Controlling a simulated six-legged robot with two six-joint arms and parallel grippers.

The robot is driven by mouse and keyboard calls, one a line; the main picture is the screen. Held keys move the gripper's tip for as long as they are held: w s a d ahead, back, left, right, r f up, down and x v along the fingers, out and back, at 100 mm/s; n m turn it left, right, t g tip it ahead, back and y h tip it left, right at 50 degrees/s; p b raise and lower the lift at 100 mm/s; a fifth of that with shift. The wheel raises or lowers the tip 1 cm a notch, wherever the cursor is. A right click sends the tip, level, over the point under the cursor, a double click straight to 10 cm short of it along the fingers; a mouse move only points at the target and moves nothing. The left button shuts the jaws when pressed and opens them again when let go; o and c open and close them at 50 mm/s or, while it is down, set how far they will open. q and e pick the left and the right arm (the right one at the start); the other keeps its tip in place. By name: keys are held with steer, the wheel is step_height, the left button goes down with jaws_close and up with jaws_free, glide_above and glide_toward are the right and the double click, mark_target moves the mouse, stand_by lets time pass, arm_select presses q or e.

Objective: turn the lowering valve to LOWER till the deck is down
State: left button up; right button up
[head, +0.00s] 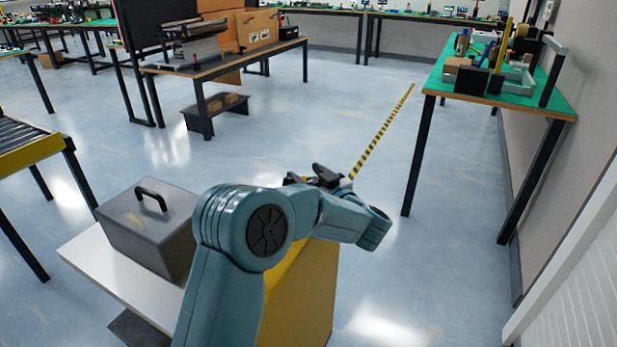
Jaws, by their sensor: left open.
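My left gripper (314,181) is at the middle of the head view, beyond my teal arm. Its dark jaws are open, and I see nothing between them. A yellow body (302,292) stands below and partly behind my arm. A light grey flat deck (95,262) is at the lower left, with a grey box with a black handle (150,230) on it. My arm hides part of the deck and of the yellow body. I cannot make out the lowering valve or a LOWER mark. My right gripper is not in view.
A green-topped table (550,103) with several items stands at the right by the wall. A bench with cartons (215,70) is at the back. A roller conveyor (25,150) is at the left edge. A black-yellow striped strip (382,131) runs away over clear blue-grey floor.

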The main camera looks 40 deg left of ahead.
arm_select(q)
steer(key=c, duration=1)
steer(key=shift+r+n+g+p, duration=0.15)
steer(key=shift+n+g+p, duration=0.25)
steer(key=shift+g+p, duration=0.3)
steer(key=n+g+p, duration=0.2)
steer(key=g+p, duration=0.2)
steer(key=shift+s+n, duration=0.25)
steer(key=shift+n, duration=0.15)
steer(key=n+g+p, duration=0.1)
steer(key=n+g, duration=0.1)
steer(key=g, duration=0.1)
steer(key=shift+s+g+p, duration=0.2)
steer(key=shift+g+p, duration=0.1)
steer(key=shift+p, duration=0.1)
steer(key=shift+s+d+n+g+h+p, duration=0.15)
steer(key=shift+n+g+h+p, duration=0.55)
steer(key=shift+g, duration=0.4)
steer(key=shift+f+n, duration=0.2)
steer(key=shift+n, duration=0.1)
steer(key=o, duration=1)
